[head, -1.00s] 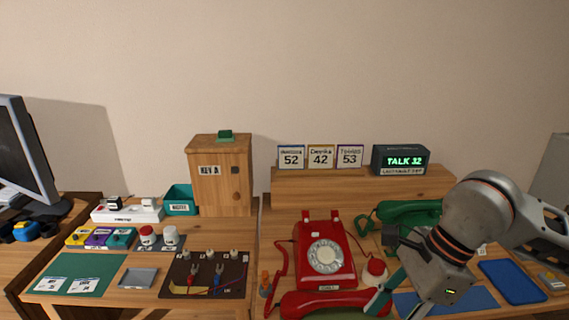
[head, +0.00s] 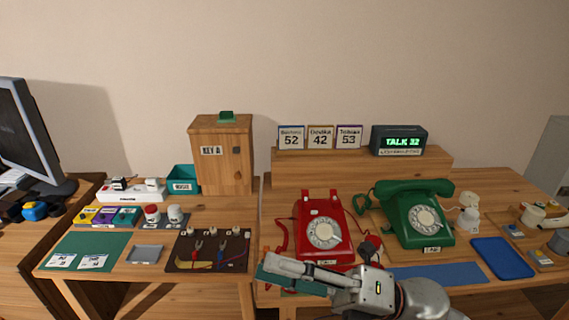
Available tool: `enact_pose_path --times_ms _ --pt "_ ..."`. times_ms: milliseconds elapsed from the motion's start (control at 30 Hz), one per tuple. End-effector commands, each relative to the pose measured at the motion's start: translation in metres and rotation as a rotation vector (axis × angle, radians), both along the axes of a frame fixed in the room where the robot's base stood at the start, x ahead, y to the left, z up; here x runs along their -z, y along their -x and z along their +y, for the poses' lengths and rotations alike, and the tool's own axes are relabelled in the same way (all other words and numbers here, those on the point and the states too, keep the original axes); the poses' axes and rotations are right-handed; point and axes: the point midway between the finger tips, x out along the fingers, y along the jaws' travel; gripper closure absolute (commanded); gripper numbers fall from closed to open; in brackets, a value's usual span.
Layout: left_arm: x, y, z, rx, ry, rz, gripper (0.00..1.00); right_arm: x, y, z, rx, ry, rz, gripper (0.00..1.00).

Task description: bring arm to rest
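My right gripper (head: 266,270) is at the bottom middle of the head view, in front of the red dial phone (head: 325,233) and pointing left. A grey finger and teal parts show, but the gap between its fingertips is not clear. The red phone's cradle is empty. Its handset, which lay in front of the phone, is mostly hidden behind my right gripper. My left gripper is not in view.
A green dial phone (head: 420,221) has its handset on its cradle. A blue tray (head: 502,258) and several small items are at the right. A wiring board (head: 208,250) lies left of my gripper. A display (head: 399,141) reads TALK 32.

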Motion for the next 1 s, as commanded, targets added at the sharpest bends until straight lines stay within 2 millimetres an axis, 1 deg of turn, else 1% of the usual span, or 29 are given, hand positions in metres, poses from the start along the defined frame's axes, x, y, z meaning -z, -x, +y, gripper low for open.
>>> enact_pose_path --times_ms 33,67,100,167,200,267,300,333,367,400,467,500,567,600,667,700,800,833,900,1000 --pt "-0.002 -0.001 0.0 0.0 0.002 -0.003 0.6 0.005 -0.015 -0.007 0.062 -0.071 0.13 0.61" --pt "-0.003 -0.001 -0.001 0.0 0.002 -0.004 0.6 0.009 -0.025 -0.013 0.1 -0.111 0.205 0.61" --pt "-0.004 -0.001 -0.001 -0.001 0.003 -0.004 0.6 0.017 -0.038 -0.022 0.151 -0.163 0.304 0.61" --pt "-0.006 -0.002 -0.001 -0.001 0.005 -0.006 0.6 0.035 -0.056 -0.038 0.229 -0.237 0.46 0.61" --pt "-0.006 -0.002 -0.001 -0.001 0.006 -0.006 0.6 0.051 -0.067 -0.049 0.281 -0.285 0.566 0.61" --pt "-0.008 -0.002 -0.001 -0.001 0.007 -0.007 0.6 0.08 -0.079 -0.069 0.362 -0.352 0.726 0.61" --pt "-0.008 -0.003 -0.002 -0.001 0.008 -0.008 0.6 0.103 -0.085 -0.082 0.417 -0.395 0.834 0.61" --pt "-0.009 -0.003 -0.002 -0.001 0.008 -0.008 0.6 0.121 -0.088 -0.093 0.459 -0.426 0.912 0.61" --pt "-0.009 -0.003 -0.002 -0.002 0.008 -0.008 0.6 0.14 -0.089 -0.102 0.498 -0.453 0.989 0.61" --pt "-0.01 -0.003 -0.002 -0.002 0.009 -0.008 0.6 0.165 -0.088 -0.115 0.549 -0.489 1.087 0.61" --pt "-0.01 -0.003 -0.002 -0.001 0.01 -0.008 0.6 0.202 -0.082 -0.132 0.62 -0.536 1.224 0.61" --pt "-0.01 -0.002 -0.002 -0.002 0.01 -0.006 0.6 0.227 -0.075 -0.143 0.666 -0.564 1.312 0.61" --pt "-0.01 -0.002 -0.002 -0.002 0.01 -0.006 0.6 0.263 -0.061 -0.157 0.734 -0.604 1.438 0.61" --pt "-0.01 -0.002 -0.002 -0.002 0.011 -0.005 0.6 0.287 -0.05 -0.167 0.778 -0.63 1.518 0.61" --pt "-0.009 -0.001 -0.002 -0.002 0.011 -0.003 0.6 0.32 -0.03 -0.179 0.84 -0.663 1.632 0.61" --pt "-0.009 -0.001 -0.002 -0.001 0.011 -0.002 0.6 0.339 -0.016 -0.185 0.877 -0.683 1.7 0.61" --pt "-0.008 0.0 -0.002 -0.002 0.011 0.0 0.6 0.377 0.017 -0.198 0.956 -0.725 1.842 0.61" --pt "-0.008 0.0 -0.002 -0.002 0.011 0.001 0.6 0.387 0.026 -0.201 0.975 -0.733 1.876 0.61" --pt "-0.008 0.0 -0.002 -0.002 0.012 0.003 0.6 0.403 0.043 -0.206 1.011 -0.75 1.938 0.61" --pt "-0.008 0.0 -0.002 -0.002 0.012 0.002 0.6 0.416 0.058 -0.209 1.039 -0.765 1.991 0.61"
